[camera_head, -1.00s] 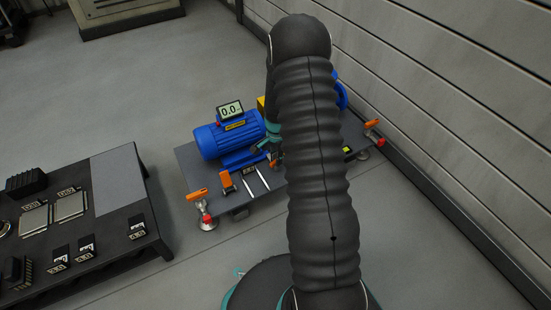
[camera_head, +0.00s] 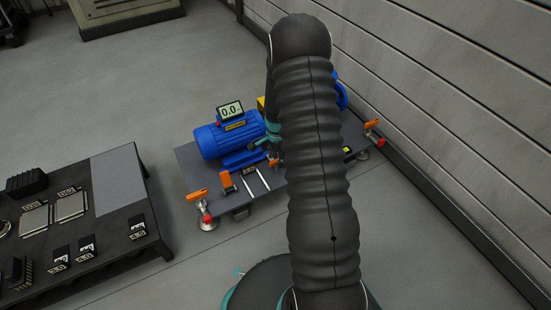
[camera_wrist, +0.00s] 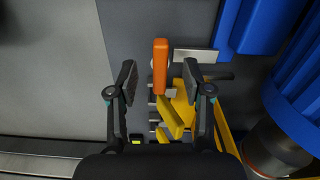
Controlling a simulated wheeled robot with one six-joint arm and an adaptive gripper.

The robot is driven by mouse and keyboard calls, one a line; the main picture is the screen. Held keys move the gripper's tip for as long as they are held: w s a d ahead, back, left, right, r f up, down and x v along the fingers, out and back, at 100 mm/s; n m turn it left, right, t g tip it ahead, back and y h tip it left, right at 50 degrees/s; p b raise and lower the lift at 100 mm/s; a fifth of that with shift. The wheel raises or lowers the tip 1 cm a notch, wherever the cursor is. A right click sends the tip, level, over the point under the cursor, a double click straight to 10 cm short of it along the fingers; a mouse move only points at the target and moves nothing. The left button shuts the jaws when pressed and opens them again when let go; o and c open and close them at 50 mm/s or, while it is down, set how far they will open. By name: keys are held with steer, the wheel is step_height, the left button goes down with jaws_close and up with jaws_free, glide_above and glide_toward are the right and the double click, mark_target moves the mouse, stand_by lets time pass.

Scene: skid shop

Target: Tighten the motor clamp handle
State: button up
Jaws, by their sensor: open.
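In the wrist view an orange clamp handle (camera_wrist: 160,62) stands between the two fingers of my gripper (camera_wrist: 159,82), with a gap on each side. The gripper is open and empty. Yellow parts (camera_wrist: 172,118) lie just below the handle, between the fingers. In the head view the teal gripper (camera_head: 268,142) is partly hidden behind my arm, beside the blue motor (camera_head: 218,142). A small orange handle (camera_head: 273,161) shows just below it. The motor's blue body (camera_wrist: 262,25) also shows at the upper right of the wrist view.
The grey skid plate (camera_head: 190,163) carries the motor, a display reading 0.0 (camera_head: 230,110) and more orange handles, at the left (camera_head: 197,193) and right (camera_head: 372,123). A dark table (camera_head: 119,183) stands left. A wall (camera_head: 470,100) runs along the right.

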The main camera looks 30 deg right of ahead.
steer(key=shift+r+p, duration=1.9)
steer(key=shift+r, duration=1.55)
steer(key=shift+s+n, duration=0.15)
steer(key=shift+n, duration=0.45)
steer(key=shift+s+a+f+n, duration=0.1)
steer(key=shift+s+n, duration=0.25)
steer(key=shift+n, duration=0.15)
steer(key=s+a+r+n+t+p, duration=0.2)
steer(key=s+a+r+n, duration=0.3)
steer(key=s+r, duration=0.4)
steer(key=s+a+r+n+t+p, duration=0.1)
steer(key=s+a+r+n, duration=0.3)
steer(key=s+r, duration=0.5)
steer(key=s+a+r+n+t+p, duration=0.2)
steer(key=s+a+r+n, duration=0.3)
steer(key=r, duration=1.8)
steer(key=shift+s+a+r+n+t+p, duration=0.3)
steer(key=shift+s+a+p, duration=0.65)
steer(key=shift+s, duration=1.15)
